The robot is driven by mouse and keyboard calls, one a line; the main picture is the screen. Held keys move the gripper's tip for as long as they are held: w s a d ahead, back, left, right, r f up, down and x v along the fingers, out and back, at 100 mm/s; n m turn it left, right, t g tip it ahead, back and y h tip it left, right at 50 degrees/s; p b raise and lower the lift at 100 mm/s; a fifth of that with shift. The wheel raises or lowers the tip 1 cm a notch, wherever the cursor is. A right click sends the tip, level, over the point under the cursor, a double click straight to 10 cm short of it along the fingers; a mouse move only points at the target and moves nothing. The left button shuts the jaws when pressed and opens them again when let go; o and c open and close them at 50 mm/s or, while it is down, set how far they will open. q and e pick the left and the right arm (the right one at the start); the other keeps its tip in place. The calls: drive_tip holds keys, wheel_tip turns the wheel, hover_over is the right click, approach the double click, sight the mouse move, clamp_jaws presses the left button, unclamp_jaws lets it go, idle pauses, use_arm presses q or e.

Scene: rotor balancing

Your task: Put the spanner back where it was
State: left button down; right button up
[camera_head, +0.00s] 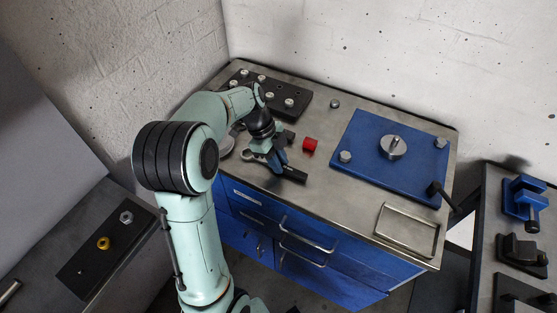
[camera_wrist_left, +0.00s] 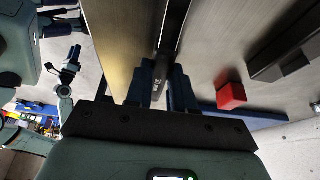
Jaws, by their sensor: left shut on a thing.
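My left gripper (camera_head: 277,160) reaches down over the front left of the grey bench and is shut on the spanner. The spanner's dark handle end (camera_head: 294,174) sticks out to the right of the fingers, and its pale head (camera_head: 247,155) shows to the left. In the left wrist view the dark shaft (camera_wrist_left: 172,32) runs away between the blue fingers (camera_wrist_left: 166,88). The spanner is low over the bench top; I cannot tell if it touches. Part of my own teal arm, with a dark end (camera_wrist_left: 71,62), shows small at left; its jaws are too small to read.
A red block (camera_head: 310,144) lies right of the gripper; a black rack (camera_head: 270,92) with several metal pieces stands behind. A blue plate (camera_head: 365,137) with a rotor hub (camera_head: 393,147) is at right, an empty shallow tray (camera_head: 407,230) at front right. The middle front of the bench is clear.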

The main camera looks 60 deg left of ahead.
use_arm(q)
drive_tip(key=c, duration=1.4)
unclamp_jaws()
drive_tip(key=shift+f, duration=0.2)
drive_tip(key=o, duration=0.4)
drive_tip(key=shift+r, duration=0.1)
drive_tip(key=shift+r, duration=0.1)
drive_tip(key=shift+a+r, duration=0.1)
drive_tip(key=shift+r, duration=0.2)
drive_tip(key=p+v, duration=0.1)
drive_tip(key=v, duration=1)
drive_tip(key=shift+r, duration=0.25)
